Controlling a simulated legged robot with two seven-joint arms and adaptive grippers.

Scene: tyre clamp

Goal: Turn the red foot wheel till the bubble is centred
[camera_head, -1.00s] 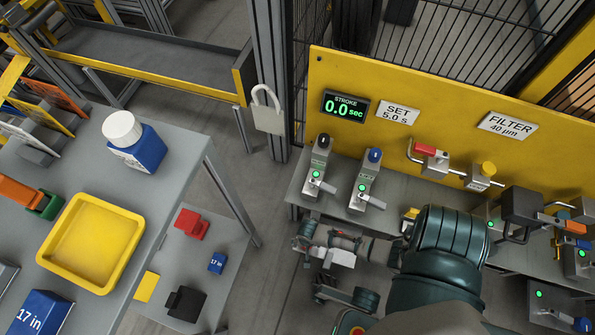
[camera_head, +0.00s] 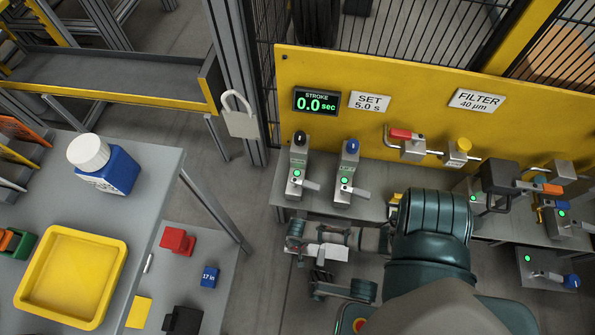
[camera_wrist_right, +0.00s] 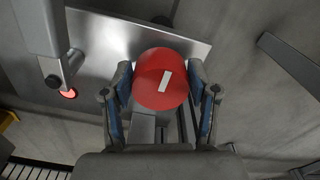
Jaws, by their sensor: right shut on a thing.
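In the right wrist view the red foot wheel (camera_wrist_right: 150,68) is a round red disc with a white bar mark on its face, standing in front of a bare metal plate (camera_wrist_right: 105,35). My right gripper (camera_wrist_right: 161,88) has its two blue-padded fingers on either side of the wheel and is shut on it. The white bar is tilted slightly from upright. No bubble can be made out in either view. My left gripper is not in view.
A metal arm with a red light (camera_wrist_right: 68,93) stands left of the wheel. In the head view, a bench carries two lever units (camera_head: 300,165) below a yellow panel (camera_head: 400,85). Its display (camera_head: 317,102) reads 0.0 sec. A yellow tray (camera_head: 118,285) sits on the left table.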

